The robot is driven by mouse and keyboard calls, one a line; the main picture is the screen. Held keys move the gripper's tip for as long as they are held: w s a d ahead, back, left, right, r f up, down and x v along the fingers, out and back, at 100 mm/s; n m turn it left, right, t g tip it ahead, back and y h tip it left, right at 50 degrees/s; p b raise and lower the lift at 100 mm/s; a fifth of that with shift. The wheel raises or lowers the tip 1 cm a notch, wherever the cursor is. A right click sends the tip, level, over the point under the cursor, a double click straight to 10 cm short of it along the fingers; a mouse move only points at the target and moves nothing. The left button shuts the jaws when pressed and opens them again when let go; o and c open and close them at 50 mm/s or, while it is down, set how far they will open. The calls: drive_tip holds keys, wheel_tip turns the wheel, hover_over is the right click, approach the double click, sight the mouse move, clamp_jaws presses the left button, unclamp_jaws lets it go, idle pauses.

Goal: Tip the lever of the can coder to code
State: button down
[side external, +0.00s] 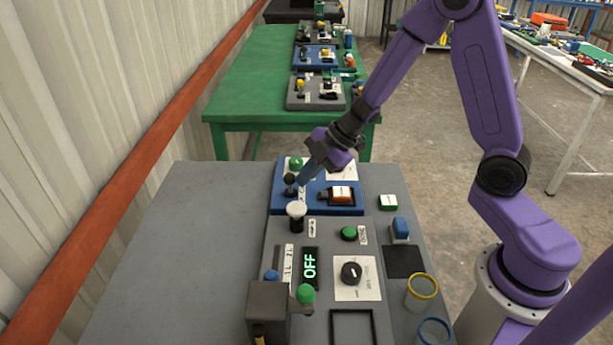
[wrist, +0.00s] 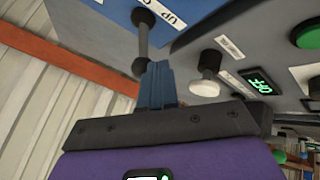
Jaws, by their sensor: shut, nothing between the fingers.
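A lever with a black ball knob (side external: 290,178) stands on the blue panel (side external: 262,208) at the far end of the grey table. My gripper (side external: 303,180) is shut and empty, reaching down from the right with its blue fingertips close beside the knob. In the wrist view the shut fingers (wrist: 155,72) are right next to the black knob (wrist: 140,67); I cannot tell whether they touch. The lever's dark shaft (wrist: 142,40) runs to the panel, beside a white label (wrist: 160,12) that is only partly readable. No marking that names the can coder is legible.
A grey panel (side external: 270,240) in front carries a white knob (side external: 296,210), a display reading OFF (side external: 310,265), a dial (side external: 351,272) and a green-knobbed lever (side external: 305,293). The table's left side is clear.

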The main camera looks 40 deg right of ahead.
drive_tip(key=shift+w+d+r+g+y, duration=0.1)
drive_tip(key=shift+w+d+g+y, duration=0.2)
idle(0.4)
drive_tip(key=shift+w+d+r+m+g+y, duration=0.15)
drive_tip(key=shift+w+d+m+g+y, duration=0.25)
drive_tip(key=shift+w+d+y, duration=0.1)
drive_tip(key=w+d+m+g+y, duration=0.1)
drive_tip(key=w+d+g+y, duration=0.1)
drive_tip(key=shift+w+d+y, duration=0.1)
drive_tip(key=shift+y, duration=0.3)
drive_tip(key=shift+w+d, duration=0.3)
idle(0.4)
